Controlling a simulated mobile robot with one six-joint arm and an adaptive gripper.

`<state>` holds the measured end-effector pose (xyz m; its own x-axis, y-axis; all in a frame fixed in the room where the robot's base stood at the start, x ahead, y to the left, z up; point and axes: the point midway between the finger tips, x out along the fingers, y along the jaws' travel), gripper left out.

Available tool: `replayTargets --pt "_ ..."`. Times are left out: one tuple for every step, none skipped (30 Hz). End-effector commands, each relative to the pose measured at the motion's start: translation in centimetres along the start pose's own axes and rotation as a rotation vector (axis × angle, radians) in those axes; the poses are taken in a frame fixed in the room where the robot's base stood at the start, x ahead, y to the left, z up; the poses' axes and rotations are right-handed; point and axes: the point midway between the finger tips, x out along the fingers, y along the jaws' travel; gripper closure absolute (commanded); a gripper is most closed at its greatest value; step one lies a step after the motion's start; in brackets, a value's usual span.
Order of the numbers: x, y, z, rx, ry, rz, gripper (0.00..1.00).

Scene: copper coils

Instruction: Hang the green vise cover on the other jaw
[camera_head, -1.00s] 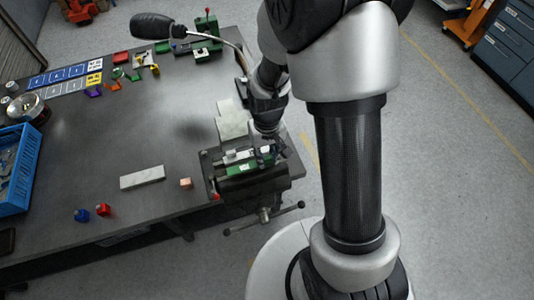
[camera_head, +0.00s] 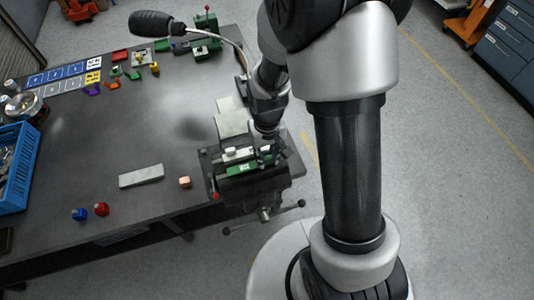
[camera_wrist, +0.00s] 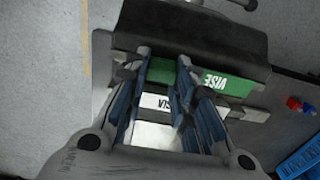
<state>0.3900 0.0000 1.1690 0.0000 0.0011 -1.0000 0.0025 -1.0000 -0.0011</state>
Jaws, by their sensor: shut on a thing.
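The green vise cover (camera_wrist: 215,83), with white "VISE" lettering, lies along the vise jaw in the wrist view. It also shows on the near side of the vise in the head view (camera_head: 240,168). My gripper (camera_wrist: 164,58) is over the vise, its blue fingers reaching across the cover; it is shut on the green cover, though the contact is partly hidden by the fingers. A pale strip with dark lettering (camera_wrist: 157,101) shows between the fingers, beside the green cover. The dark vise (camera_head: 255,187) stands at the bench corner. Whether the cover is fully seated cannot be told.
A pale bar (camera_head: 141,176), a small copper block (camera_head: 185,182), and red (camera_head: 101,209) and blue (camera_head: 79,214) pieces lie left of the vise. A blue crate (camera_head: 20,180) stands at the far left. The bench's middle is clear.

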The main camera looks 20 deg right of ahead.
Motion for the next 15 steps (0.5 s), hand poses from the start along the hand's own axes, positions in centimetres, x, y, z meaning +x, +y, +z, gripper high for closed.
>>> replayTargets --pt "-0.01 0.00 -0.01 0.000 0.000 0.000 0.99" --pt "-0.01 0.00 -0.01 0.000 0.000 0.000 0.99" --pt "0.00 0.00 -0.01 0.000 0.000 0.000 0.99" --pt "0.01 0.00 -0.01 0.000 0.000 0.000 0.99" --pt "0.04 0.00 -0.01 0.000 0.000 0.000 0.99" --pt "0.09 0.00 -0.01 0.000 0.000 0.000 0.99" --pt "0.14 0.00 -0.01 0.000 0.000 0.000 0.99" --pt "0.20 0.00 -0.02 0.000 0.000 0.000 0.99" --pt "0.30 0.00 -0.02 0.000 0.000 0.000 0.99" --pt "0.37 0.00 -0.02 0.000 0.000 0.000 0.99" --pt "0.45 0.00 -0.02 0.000 0.000 0.000 0.99" --pt "0.55 0.00 -0.03 0.000 0.000 0.000 0.99" --pt "0.61 0.00 -0.03 0.000 0.000 0.000 0.99" --pt "0.67 0.00 -0.03 0.000 0.000 0.000 0.99" --pt "0.72 0.00 -0.03 0.000 0.000 0.000 0.99"
